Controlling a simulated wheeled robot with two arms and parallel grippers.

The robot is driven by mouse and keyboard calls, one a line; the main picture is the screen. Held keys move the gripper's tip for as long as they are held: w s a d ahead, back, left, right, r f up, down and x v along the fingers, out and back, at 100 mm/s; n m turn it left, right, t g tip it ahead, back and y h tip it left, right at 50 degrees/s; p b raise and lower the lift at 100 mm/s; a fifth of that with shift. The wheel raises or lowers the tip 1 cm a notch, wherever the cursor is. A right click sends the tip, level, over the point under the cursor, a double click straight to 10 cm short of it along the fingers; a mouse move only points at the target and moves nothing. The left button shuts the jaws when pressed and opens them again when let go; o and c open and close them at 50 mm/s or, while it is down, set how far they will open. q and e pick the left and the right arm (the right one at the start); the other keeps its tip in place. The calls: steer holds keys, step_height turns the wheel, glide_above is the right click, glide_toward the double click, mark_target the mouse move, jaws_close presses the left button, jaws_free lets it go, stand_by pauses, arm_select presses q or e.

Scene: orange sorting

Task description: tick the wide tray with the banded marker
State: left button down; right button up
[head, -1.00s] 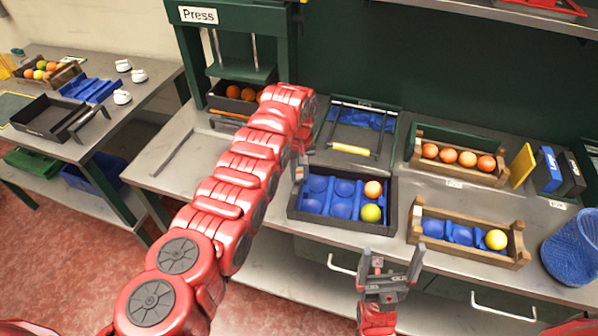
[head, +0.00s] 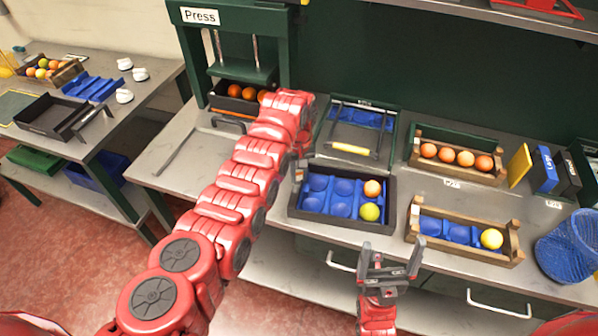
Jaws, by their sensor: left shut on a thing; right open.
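A wide black-walled tray (head: 293,205) with blue cups stands at the middle of the bench. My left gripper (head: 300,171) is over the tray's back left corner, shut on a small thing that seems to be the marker. Its bands cannot be made out, and the arm partly hides it. I cannot tell whether it touches the tray. My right gripper (head: 391,262) is open and empty, in front of the bench, below the tray.
A wooden crate (head: 465,255) with a yellow fruit stands right of the tray, another crate (head: 458,170) of orange fruits behind it. A blue mesh bin (head: 568,247) is at the far right. A green press (head: 240,75) stands behind my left arm.

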arm_select(q)
steer(key=shift+s+f+p, duration=0.1)
steer(key=shift+s+p, duration=0.25)
steer(key=shift+p, duration=0.2)
stand_by(0.4)
step_height(320, 180, up, 2)
steer(key=shift+w+r, duration=0.1)
steer(key=shift+w, duration=0.05)
steer(key=shift+r, duration=2.5)
